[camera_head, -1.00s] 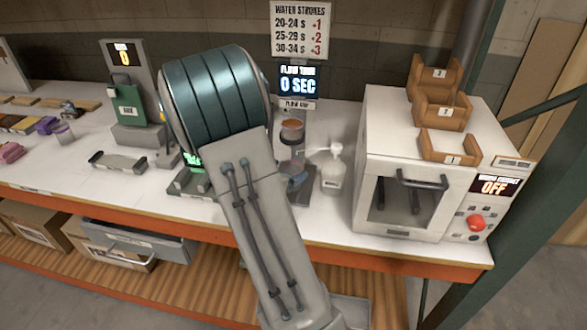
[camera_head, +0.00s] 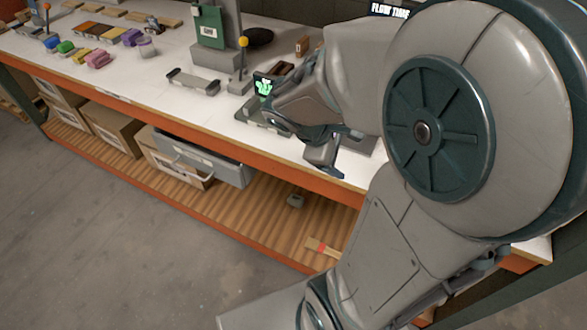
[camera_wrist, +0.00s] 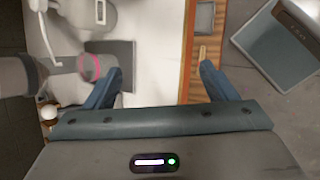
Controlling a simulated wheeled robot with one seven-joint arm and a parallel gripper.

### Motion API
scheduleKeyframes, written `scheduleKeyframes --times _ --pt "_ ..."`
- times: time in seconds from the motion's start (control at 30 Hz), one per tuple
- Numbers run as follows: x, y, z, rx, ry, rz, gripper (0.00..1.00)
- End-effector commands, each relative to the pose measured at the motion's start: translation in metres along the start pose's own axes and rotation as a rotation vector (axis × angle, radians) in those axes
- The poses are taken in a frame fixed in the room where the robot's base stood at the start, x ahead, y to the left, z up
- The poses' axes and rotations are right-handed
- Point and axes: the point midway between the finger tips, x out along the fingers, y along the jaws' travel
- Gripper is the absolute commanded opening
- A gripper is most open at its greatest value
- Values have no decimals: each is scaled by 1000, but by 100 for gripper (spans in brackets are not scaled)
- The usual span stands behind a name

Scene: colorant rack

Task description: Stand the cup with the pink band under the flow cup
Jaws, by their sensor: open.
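My gripper (camera_wrist: 160,70) is open and nothing is between its fingers. It also shows in the head view (camera_head: 330,165), over the front edge of the bench. The cup with the pink band (camera_wrist: 92,68) is left of my left fingertip in the wrist view, outside the fingers. It is by the dark plate (camera_wrist: 124,60) of the stand; its exact footing is unclear. A grey rounded part (camera_wrist: 18,76) at the left edge may be the flow cup, but I cannot tell. In the head view my arm hides the cup and the flow cup.
The white pump bottle (camera_wrist: 100,13) stands close above the cup in the wrist view. The floor in front is clear.

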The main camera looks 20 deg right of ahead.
Motion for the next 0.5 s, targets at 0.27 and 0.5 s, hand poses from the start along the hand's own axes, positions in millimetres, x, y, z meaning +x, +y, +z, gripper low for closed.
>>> scheduleKeyframes --times 0.27,0.5 --pt "-66 -62 -11 538 293 -308 79" --pt "-106 -86 -23 769 435 -488 79"
